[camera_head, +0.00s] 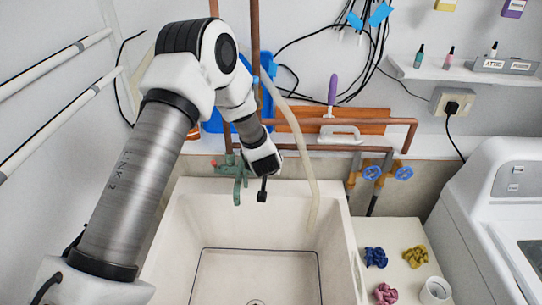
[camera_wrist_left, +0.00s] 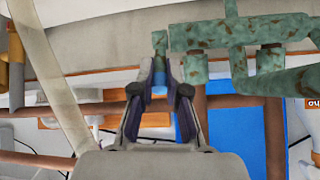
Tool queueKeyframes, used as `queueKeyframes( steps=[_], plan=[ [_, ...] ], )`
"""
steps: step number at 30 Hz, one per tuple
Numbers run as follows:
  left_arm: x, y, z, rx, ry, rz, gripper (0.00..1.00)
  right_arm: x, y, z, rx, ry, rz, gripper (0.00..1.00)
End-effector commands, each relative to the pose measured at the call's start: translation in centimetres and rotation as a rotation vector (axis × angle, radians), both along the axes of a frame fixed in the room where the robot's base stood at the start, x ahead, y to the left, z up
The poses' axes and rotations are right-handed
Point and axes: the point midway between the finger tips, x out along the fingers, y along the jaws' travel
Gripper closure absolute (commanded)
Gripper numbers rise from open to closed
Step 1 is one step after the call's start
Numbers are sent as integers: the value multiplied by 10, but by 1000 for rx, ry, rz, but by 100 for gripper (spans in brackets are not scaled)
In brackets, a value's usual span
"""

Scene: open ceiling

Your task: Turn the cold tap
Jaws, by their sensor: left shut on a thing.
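The green, weathered tap (camera_head: 237,178) is mounted on the wall above the back of the sink. It also shows in the left wrist view (camera_wrist_left: 240,35), across the upper right. The cold tap handle (camera_wrist_left: 159,68), with a blue band, stands at the tap's left end in that view. My left gripper (camera_wrist_left: 161,78) is shut on this handle, a finger on each side. In the head view my gripper's wrist hides the tap's right end and that handle. A small red part (camera_head: 214,163) shows at the tap's left end. My right gripper is not in view.
A pale hose (camera_head: 302,140) hangs into the white sink (camera_head: 347,245) just right of my gripper. Copper pipes (camera_head: 350,121) run along the wall behind. Two blue valve wheels (camera_head: 372,173) (camera_head: 403,173) are further right. A white washing machine (camera_head: 470,235) stands at the right.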

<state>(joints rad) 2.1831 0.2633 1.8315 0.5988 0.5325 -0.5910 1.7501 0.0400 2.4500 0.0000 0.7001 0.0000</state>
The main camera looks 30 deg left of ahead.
Motion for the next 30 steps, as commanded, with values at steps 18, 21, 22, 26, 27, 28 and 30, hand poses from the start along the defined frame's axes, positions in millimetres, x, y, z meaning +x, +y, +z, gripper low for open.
queueKeyframes(
  steps=[18, 21, 22, 26, 27, 28, 30],
  plan=[
    [1, 1, 1, -9, 15, 0, 61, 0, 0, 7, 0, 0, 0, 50],
    [1, 1, 1, -9, 15, 0, 61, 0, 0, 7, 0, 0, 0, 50],
    [1, 1, 1, -9, 15, 0, 61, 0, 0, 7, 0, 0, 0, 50],
    [1, 0, 1, -9, 15, 0, 61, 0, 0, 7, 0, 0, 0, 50],
    [-1, 0, 3, -9, 15, 0, 61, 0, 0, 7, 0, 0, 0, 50],
    [-2, -1, 5, -9, 14, 0, 61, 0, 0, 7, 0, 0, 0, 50],
    [-8, -4, 12, -10, 15, 0, 61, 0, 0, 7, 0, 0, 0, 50]
  ],
)
